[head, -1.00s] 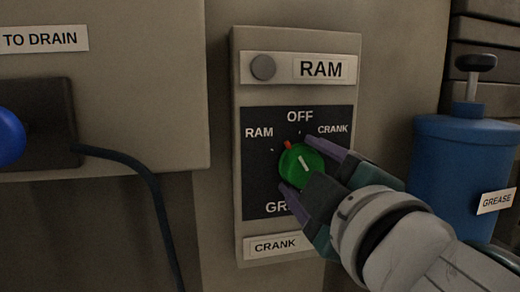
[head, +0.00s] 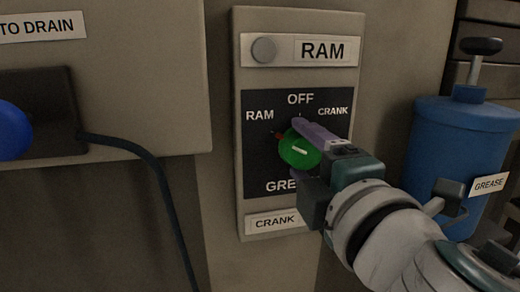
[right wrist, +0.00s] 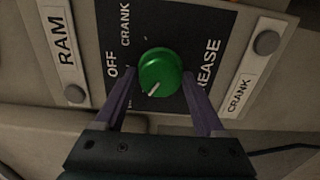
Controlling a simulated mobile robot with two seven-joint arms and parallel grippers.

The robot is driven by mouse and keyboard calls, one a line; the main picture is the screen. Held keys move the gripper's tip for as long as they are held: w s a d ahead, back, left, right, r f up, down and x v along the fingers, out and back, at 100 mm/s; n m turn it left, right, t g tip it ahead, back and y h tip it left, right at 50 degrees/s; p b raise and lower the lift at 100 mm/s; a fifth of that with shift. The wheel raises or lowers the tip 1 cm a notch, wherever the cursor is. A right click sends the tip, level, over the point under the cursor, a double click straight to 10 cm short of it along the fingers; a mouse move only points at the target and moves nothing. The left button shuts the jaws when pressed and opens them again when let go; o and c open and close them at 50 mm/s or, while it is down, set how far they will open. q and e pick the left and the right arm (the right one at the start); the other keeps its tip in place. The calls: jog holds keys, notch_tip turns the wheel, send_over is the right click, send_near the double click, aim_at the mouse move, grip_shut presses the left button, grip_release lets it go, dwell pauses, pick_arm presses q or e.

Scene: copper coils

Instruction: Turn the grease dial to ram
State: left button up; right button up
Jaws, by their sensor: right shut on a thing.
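In the right wrist view the purple fingers stand on either side of the knob (right wrist: 160,70). My left gripper is not in view.
A grey button (head: 264,49) sits beside a RAM sign above the plate, and a CRANK sign (head: 276,221) is below. A blue grease canister (head: 450,140) stands close to my right arm. A blue ball knob (head: 12,130) and dark cable (head: 160,180) are at left.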

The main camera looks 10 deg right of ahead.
jog(key=o, duration=1.3)
jog(key=shift+o, duration=0.2)
jog(key=s, duration=1)
jog(key=shift+d, duration=0.15)
jog(key=shift+r, duration=0.1)
